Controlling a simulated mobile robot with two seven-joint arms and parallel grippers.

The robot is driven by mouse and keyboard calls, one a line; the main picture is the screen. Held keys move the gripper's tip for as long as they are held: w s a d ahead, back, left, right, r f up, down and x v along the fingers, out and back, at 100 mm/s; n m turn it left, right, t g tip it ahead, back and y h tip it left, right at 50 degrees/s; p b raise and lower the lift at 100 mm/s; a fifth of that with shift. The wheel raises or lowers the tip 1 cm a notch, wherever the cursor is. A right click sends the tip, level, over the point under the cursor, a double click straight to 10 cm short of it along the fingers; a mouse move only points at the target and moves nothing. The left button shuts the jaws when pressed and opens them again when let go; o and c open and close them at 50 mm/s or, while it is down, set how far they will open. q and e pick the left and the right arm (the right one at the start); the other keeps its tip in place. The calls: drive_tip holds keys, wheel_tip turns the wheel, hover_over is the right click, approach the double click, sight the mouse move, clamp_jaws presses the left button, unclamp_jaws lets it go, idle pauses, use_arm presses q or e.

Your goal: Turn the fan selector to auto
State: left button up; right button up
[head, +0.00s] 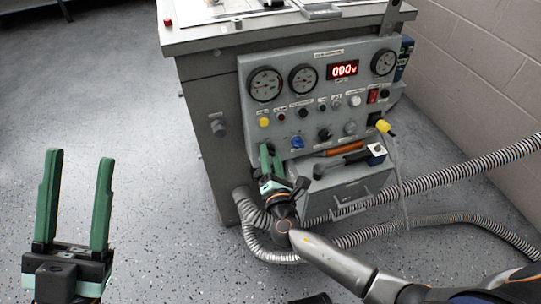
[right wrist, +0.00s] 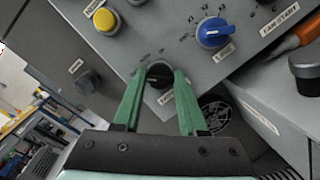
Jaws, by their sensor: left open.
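In the right wrist view a black rotary knob (right wrist: 160,75) sits on the grey panel beside a round fan grille (right wrist: 213,116). It looks like the fan selector, but its label is partly covered and too small to read surely. My right gripper (right wrist: 160,70) has one green finger on each side of this knob; I cannot tell whether they touch it. In the head view my right gripper (head: 266,150) is at the panel's lower left and hides this knob. My left gripper (head: 78,155) is open and empty above the floor, away from the cabinet.
A blue knob (right wrist: 213,32) and a yellow button (right wrist: 105,20) are close to my right gripper. Gauges and a red display (head: 342,71) are higher up. An orange-handled tool (head: 345,148) lies on the shelf at right. Ribbed hoses (head: 440,182) cross the floor.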

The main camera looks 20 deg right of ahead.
clamp_jaws()
drive_tip(key=shift+m, duration=0.3)
drive_tip(key=shift+m+b, duration=0.45)
drive_tip(key=shift+m, duration=0.55)
drive_tip(key=m+g, duration=0.1)
drive_tip(key=m, duration=0.1)
drive_tip(key=shift+r+m+h, duration=0.1)
drive_tip(key=shift+m+h, duration=0.2)
drive_tip(key=shift+w+r+m+g, duration=0.1)
drive_tip(key=shift+m+g, duration=0.4)
drive_tip(key=shift+m, duration=1.6)
drive_tip(key=o, duration=0.6)
unclamp_jaws()
drive_tip(key=shift+c, duration=0.2)
